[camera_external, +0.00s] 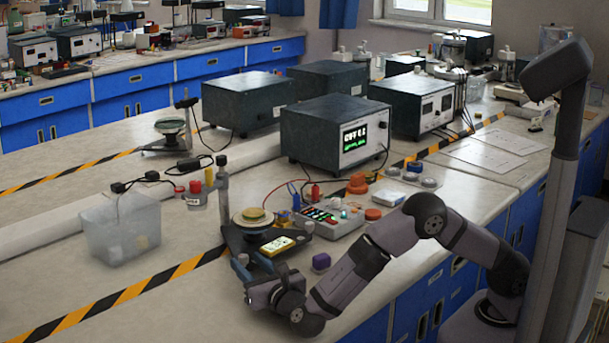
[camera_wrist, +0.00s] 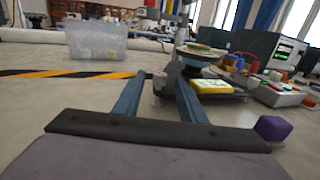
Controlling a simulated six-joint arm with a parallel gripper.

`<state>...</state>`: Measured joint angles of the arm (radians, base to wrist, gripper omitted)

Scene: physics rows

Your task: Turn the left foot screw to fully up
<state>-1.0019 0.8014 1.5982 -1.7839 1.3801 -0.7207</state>
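The apparatus has a dark base (camera_external: 240,243) with a round plate and a brass-coloured disc (camera_external: 253,216) on top. A yellow level (camera_external: 277,245) lies on the base. A small grey foot screw (camera_external: 242,261) stands at the base's near left corner; it also shows in the wrist view (camera_wrist: 160,82). Another grey knob (camera_external: 308,228) is at the right corner. My gripper (camera_wrist: 159,80) is open, low over the bench, its two fingers pointing towards the near foot screw. The screw appears in the gap between the fingertips; contact is not visible. The screw's height setting cannot be read.
A purple block (camera_external: 321,262) lies right of my gripper, close to it in the wrist view (camera_wrist: 272,127). A clear plastic tub (camera_external: 118,230) stands left. A control panel (camera_external: 332,217) with leads is behind right. The bench is clear in front of the tub.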

